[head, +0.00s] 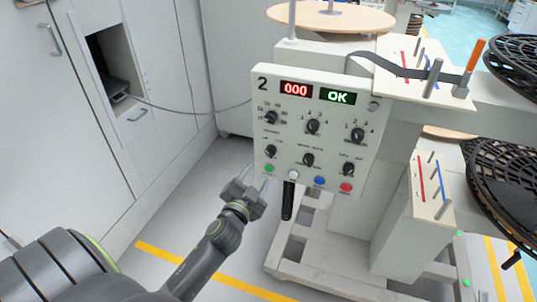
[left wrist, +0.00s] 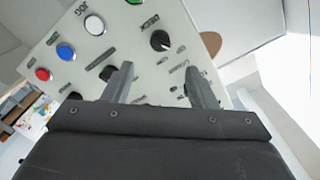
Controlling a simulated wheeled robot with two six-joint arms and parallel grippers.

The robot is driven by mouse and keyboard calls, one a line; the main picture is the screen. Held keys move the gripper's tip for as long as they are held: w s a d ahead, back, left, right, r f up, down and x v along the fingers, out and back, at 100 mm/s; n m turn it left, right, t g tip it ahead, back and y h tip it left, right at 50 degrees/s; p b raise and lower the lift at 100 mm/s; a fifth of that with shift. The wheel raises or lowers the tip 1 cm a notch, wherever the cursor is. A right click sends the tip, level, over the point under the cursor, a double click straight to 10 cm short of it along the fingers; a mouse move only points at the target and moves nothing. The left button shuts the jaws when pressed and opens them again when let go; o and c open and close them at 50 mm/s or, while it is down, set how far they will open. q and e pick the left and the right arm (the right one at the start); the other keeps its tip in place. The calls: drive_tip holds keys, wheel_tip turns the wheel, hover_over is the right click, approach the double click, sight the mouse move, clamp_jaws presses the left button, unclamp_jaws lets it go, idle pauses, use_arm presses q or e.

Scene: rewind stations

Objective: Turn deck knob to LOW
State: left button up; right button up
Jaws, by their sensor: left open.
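A white control panel marked 2 (head: 330,105) faces me, with several black knobs in two rows. The lower row has a left knob (head: 270,151), a middle knob (head: 308,159) and a right knob (head: 348,169). My left gripper (head: 256,178) is open and empty, at the panel's lower left corner. In the left wrist view the panel (left wrist: 125,42) appears turned over, with one black knob (left wrist: 160,41) beyond the open fingers (left wrist: 158,75). My right gripper is out of view.
The displays read 000 (head: 296,89) and OK (head: 338,96). Green (head: 269,168), white, blue (head: 320,181) and red (head: 346,187) buttons line the panel's bottom. A black handle (head: 288,202) hangs below. Reels (head: 505,187) stand at right; floor at left is clear.

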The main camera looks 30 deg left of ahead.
sight(269, 155)
use_arm(q)
drive_tip(key=x, duration=1)
drive_tip(key=shift+w, duration=0.25)
drive_tip(key=c, duration=0.9)
